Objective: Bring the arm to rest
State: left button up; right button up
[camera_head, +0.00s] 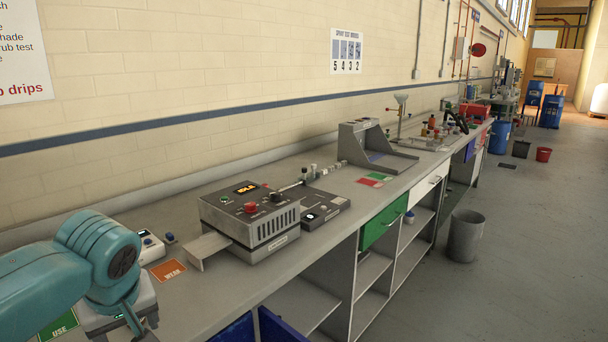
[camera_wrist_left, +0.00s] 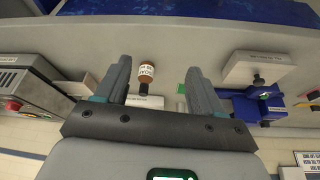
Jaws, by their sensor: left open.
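My left arm (camera_head: 95,260) is teal and comes in from the lower left in the head view, bent above the near end of the bench. Its gripper hangs low at the picture's edge there, mostly hidden. In the left wrist view my left gripper (camera_wrist_left: 159,65) has two grey fingers spread wide apart with nothing held between them. A small brown bottle (camera_wrist_left: 146,74) with a white label shows between the fingers, beyond them on the bench; it looks untouched. My right gripper is in neither view.
The bench (camera_head: 200,295) runs along the wall. A grey machine (camera_head: 250,219) with an IDLE display stands on it, near an orange WEAR card (camera_head: 168,271). A blue device (camera_wrist_left: 258,106) is on the right in the wrist view. A grey bin (camera_head: 465,236) stands on open floor.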

pick_arm(q)
jog(key=s+d+f+m+g+h+p, duration=0.1)
jog(key=d+f+m+h, duration=0.15)
jog(key=d+f, duration=0.7)
jog(key=s+d+f+m+g+h, duration=0.1)
jog(key=d+f+m+h, duration=0.15)
jog(key=f, duration=1.45)
jog(key=s+d+f+g+h+p, duration=0.1)
jog(key=s+d+f, duration=0.2)
jog(key=s+f, duration=1.2)
jog(key=shift+s+d+m+h, duration=0.2)
jog(key=shift+s+m+h, duration=0.2)
jog(key=shift+s, duration=0.25)
